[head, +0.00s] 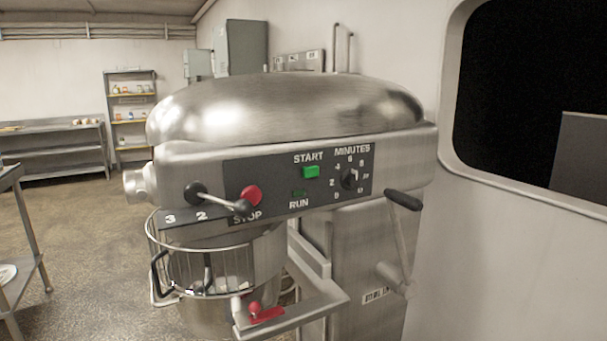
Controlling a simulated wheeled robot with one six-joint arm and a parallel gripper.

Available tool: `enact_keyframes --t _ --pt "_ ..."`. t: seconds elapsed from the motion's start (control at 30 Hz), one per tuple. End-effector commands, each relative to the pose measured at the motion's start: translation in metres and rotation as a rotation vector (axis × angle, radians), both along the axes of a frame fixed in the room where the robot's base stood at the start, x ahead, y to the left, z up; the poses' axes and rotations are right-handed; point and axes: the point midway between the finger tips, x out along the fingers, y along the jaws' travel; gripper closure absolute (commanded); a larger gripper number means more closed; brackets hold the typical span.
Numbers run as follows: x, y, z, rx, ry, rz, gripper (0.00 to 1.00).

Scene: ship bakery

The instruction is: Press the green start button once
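A black minutes dial (350,179) is to the right of the green button. My gripper is not in view. Nothing covers the green button.
A wire bowl guard (200,260) and the bowl are below the panel. A black-handled lever (403,200) sticks out at the mixer's right. A steel table (55,140) and shelf rack (130,110) stand far left.

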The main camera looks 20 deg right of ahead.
Motion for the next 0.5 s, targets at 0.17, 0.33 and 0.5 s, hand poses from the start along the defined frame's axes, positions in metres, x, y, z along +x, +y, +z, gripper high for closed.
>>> enact_keyframes --t 0.17,0.33,0.5 --pt "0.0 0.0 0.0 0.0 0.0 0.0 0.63" --pt "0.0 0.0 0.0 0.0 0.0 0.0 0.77" --pt "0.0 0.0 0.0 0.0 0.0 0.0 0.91"
